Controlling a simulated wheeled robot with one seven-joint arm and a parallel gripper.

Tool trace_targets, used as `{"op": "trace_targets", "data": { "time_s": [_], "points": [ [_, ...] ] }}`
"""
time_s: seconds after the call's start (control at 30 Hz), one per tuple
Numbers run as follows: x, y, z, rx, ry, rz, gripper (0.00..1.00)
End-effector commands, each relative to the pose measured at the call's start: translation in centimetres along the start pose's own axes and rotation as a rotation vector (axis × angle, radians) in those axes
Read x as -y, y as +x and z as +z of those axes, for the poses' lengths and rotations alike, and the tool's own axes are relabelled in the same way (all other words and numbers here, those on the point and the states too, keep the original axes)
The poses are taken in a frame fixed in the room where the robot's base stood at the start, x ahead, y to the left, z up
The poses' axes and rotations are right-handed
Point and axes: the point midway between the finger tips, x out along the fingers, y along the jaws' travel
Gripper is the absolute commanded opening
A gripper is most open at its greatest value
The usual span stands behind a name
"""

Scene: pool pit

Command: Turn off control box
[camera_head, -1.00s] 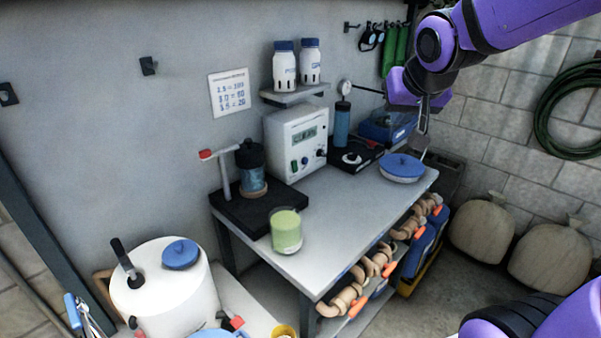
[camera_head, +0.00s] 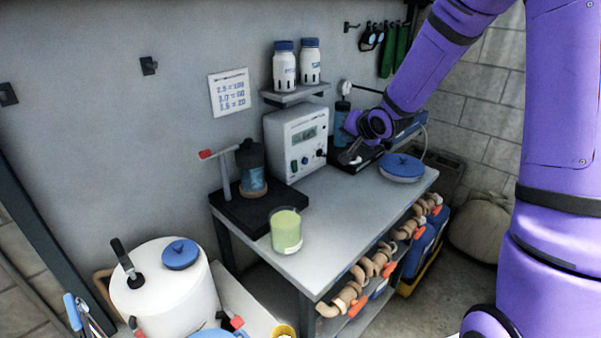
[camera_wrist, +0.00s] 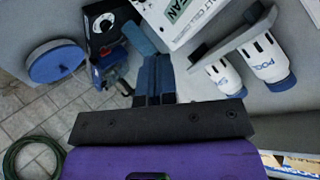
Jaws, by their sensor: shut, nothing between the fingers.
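The control box (camera_head: 297,142) is a white cabinet with a small screen, knobs and coloured buttons on its front. It stands on the grey table against the wall. In the wrist view only part of the box (camera_wrist: 180,18) shows at the top, with part of its screen. My gripper (camera_head: 349,157) is right of the box front, above the black tray, and appears apart from the box. Its fingers (camera_wrist: 154,72) are together and empty in the wrist view. The lower front of the box is outside the wrist view.
A blue-lidded dish (camera_head: 402,168) sits right of my gripper. A green beaker (camera_head: 286,231) stands at the table's front left. Two white bottles (camera_head: 298,63) stand on a wall shelf above the box. The table middle is clear.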

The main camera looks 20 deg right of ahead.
Motion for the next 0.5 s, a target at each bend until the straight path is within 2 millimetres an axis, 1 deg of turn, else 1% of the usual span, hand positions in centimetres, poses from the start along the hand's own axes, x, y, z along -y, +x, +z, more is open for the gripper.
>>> {"op": "trace_targets", "data": {
  "time_s": [0.03,0.2,0.37,0.5],
  "points": [
    [-0.6,1.3,0.5,0.006,0.029,-0.021,0.00],
    [-1.7,4.8,1.8,0.019,0.137,-0.114,0.00],
    [-2.8,7.8,3.5,0.038,0.250,-0.207,0.00],
    [-4.0,10.1,5.1,0.062,0.359,-0.289,0.00]
  ]
}}
